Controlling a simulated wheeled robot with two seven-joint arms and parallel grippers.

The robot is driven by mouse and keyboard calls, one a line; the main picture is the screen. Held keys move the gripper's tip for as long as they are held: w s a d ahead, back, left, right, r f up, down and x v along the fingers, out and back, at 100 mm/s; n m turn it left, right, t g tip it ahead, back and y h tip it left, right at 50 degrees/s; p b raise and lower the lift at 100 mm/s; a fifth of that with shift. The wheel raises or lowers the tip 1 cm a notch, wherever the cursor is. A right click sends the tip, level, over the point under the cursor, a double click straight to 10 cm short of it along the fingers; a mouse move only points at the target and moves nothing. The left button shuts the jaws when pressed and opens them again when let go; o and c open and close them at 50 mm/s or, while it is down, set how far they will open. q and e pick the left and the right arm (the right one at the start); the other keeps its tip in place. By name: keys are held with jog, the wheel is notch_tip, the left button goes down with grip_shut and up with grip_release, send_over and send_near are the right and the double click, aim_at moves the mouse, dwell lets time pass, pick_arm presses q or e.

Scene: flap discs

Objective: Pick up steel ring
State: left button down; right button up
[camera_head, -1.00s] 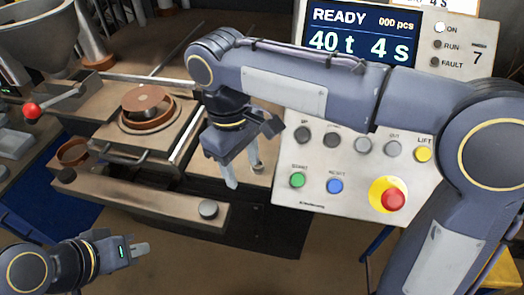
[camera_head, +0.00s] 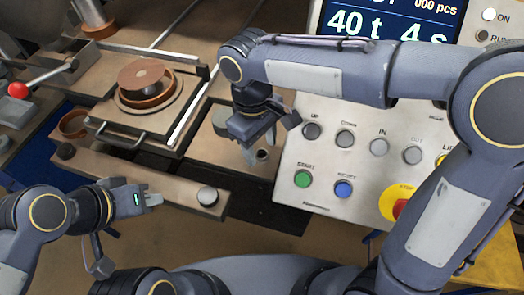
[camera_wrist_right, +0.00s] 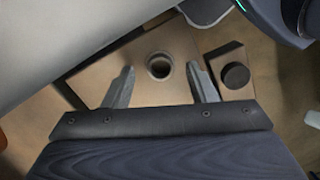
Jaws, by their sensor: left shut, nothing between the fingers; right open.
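A small steel ring (camera_wrist_right: 160,66) stands on a flat tan plate in the right wrist view, its dark opening facing up. It also shows, small and partly crowded by the fingers, in the head view (camera_head: 262,155). My right gripper (camera_wrist_right: 161,72) is open, with one finger on each side of the ring in the picture. Whether the fingers touch it or are still above it I cannot tell. In the head view the right gripper (camera_head: 260,147) points down at the plate. My left gripper (camera_head: 153,199) is shut and empty, in front of the press.
The control panel (camera_head: 330,190) stands close to the right of my right gripper. A press with stacked brown discs (camera_head: 146,78) is to the left. A brown ring (camera_head: 74,124) lies farther left. A dark round knob (camera_wrist_right: 235,75) is right of the steel ring.

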jog(key=shift+f, duration=0.45)
jog(key=c, duration=1.1)
jog(key=shift+o, duration=0.2)
